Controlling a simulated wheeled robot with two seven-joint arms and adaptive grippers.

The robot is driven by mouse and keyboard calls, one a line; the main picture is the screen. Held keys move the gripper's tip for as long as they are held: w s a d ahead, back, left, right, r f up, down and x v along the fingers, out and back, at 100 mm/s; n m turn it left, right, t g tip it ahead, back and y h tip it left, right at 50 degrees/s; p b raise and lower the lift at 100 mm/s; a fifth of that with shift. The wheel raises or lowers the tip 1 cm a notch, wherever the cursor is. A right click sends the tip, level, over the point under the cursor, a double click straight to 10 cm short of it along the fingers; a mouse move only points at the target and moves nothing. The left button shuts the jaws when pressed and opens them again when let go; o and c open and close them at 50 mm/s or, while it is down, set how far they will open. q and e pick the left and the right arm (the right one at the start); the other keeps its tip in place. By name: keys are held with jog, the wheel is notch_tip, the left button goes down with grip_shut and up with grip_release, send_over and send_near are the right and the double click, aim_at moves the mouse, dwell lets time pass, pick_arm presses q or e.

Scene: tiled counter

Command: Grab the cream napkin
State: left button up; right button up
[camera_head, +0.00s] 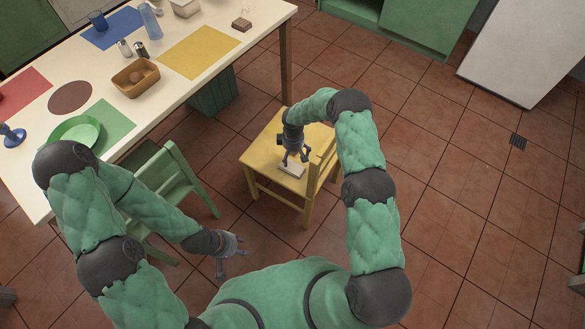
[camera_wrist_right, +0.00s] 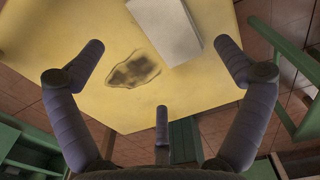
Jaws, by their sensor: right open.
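The cream napkin (camera_head: 292,171) looks like a flat, pale folded rectangle on the seat of the yellow chair (camera_head: 258,157). In the right wrist view the napkin (camera_wrist_right: 168,30) lies at the top, and its upper end is cut off by the frame. My right gripper (camera_head: 295,158) is above the seat, close over the napkin. In the wrist view its fingers (camera_wrist_right: 165,75) are spread wide with nothing between them gripped. My left gripper (camera_head: 234,265) hangs over the floor left of the chair, with fingers apart and empty.
A dark smudge (camera_wrist_right: 133,70) marks the seat beside the napkin. The yellow chair's backrest (camera_head: 320,168) rises right of my right gripper. A green chair (camera_head: 165,188) and the laid table (camera_head: 175,95) stand to the left. The tiled floor (camera_head: 440,190) is clear to the right.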

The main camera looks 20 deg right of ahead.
aim_at(293, 164)
notch_tip(293, 164, down, 2)
jog(key=shift+f, duration=0.1)
notch_tip(293, 164, down, 5)
jog(key=b, duration=0.3)
jog(key=shift+s+a, duration=0.1)
jog(key=shift+s, duration=0.05)
jog(key=c, duration=1)
